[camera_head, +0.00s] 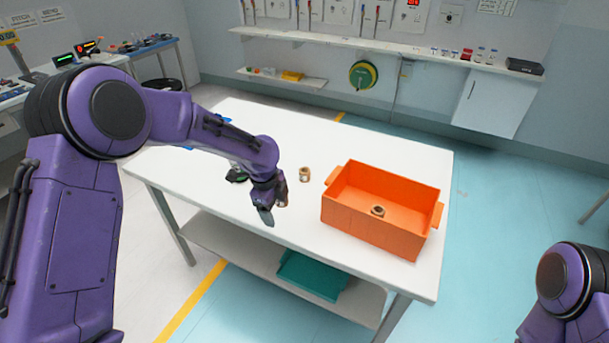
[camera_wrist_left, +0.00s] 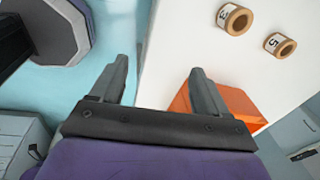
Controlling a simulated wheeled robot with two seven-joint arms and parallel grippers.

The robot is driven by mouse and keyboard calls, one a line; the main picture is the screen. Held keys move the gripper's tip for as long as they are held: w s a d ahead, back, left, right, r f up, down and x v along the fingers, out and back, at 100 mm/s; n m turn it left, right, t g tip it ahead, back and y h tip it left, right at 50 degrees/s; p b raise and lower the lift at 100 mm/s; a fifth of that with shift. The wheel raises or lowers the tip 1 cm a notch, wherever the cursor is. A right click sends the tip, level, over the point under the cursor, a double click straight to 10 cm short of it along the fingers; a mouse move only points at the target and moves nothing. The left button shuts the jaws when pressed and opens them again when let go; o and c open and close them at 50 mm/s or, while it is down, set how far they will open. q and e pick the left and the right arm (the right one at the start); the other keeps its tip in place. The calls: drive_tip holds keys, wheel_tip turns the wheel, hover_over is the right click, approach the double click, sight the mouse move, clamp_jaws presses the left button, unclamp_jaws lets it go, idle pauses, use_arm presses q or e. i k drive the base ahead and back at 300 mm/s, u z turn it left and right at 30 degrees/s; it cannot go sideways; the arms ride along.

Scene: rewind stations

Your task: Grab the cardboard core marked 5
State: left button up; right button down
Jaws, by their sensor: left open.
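The cardboard core marked 5 (camera_wrist_left: 281,46) is a short tan ring near the upper right of the left wrist view. In the head view a core that appears to be the same one (camera_head: 305,174) stands on the white table, left of the orange crate. Another core (camera_wrist_left: 235,19), whose label looks like a 3, is close by; in the head view it seems mostly hidden behind my left gripper. My left gripper (camera_head: 268,213) is open and empty above the table's near edge, nearer to me than the core marked 5; its spread fingers (camera_wrist_left: 160,70) show no contact. My right gripper is out of view.
The orange crate (camera_head: 365,234) stands on the table's right part with one core (camera_head: 378,210) inside. A dark object (camera_head: 237,174) lies behind my left forearm. A teal bin (camera_head: 312,274) sits on the shelf below. The tabletop's far middle is clear.

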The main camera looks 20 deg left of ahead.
sight(303, 171)
drive_tip(key=i, duration=1)
